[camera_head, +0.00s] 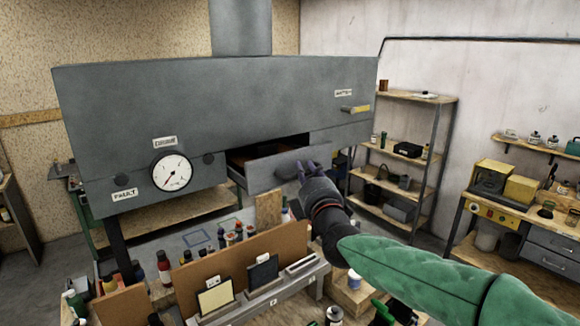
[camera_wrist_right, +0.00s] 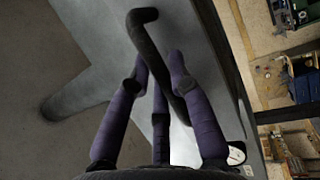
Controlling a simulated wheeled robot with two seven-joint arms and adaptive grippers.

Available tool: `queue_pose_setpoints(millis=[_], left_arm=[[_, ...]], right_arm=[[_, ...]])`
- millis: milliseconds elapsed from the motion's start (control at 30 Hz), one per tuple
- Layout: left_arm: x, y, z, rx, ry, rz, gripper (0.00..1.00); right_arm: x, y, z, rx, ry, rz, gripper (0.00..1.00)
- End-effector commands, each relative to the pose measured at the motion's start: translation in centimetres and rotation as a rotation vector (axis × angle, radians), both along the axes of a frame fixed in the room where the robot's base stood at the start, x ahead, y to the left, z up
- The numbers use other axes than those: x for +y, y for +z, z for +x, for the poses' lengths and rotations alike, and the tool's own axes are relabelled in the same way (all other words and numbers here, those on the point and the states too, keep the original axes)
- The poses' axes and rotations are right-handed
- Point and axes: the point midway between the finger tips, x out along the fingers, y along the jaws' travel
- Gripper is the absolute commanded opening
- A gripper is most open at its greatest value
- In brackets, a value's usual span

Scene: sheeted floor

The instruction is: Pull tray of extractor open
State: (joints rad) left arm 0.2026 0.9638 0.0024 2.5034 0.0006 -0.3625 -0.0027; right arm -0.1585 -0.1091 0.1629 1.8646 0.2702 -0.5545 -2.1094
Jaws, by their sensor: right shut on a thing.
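The extractor (camera_head: 290,95) is a large grey metal hood with a dial gauge. Its tray (camera_head: 262,180) is a grey drawer on the front, standing partly out, with a dark gap above its front panel. My right gripper (camera_head: 308,170) is at the right part of the tray front, its purple fingers shut on the tray handle. In the right wrist view, the dark bent handle (camera_wrist_right: 143,17) runs between the fingers of the gripper (camera_wrist_right: 158,75). The handle is largely hidden in the head view. My left gripper is not in view.
A bench below holds bottles (camera_head: 230,238), a brown board (camera_head: 245,262) and small frames (camera_head: 264,272). A metal shelf (camera_head: 410,140) stands behind at the right. A workbench (camera_head: 510,215) is at the far right. A yellow-tipped lever (camera_head: 355,109) sticks out of the hood's right end.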

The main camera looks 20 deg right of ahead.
Motion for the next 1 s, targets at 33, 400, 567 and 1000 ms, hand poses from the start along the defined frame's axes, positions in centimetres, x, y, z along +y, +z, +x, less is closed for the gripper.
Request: queue_pose_setpoints(millis=[33,400,567,1000], left_arm=[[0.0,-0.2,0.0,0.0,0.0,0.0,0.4],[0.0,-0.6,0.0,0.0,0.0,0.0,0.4],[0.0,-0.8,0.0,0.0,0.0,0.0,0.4],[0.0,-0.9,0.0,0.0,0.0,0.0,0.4]], right_arm=[[-0.5,-0.2,-1.4,0.002,-0.001,0.001,0.0],[-3.2,-0.2,-9.0,0.003,-0.001,0.001,0.0],[-3.9,-0.3,-10.8,0.005,0.001,0.001,0.0],[-4.3,-0.3,-12.1,0.007,0.003,0.001,0.0]])
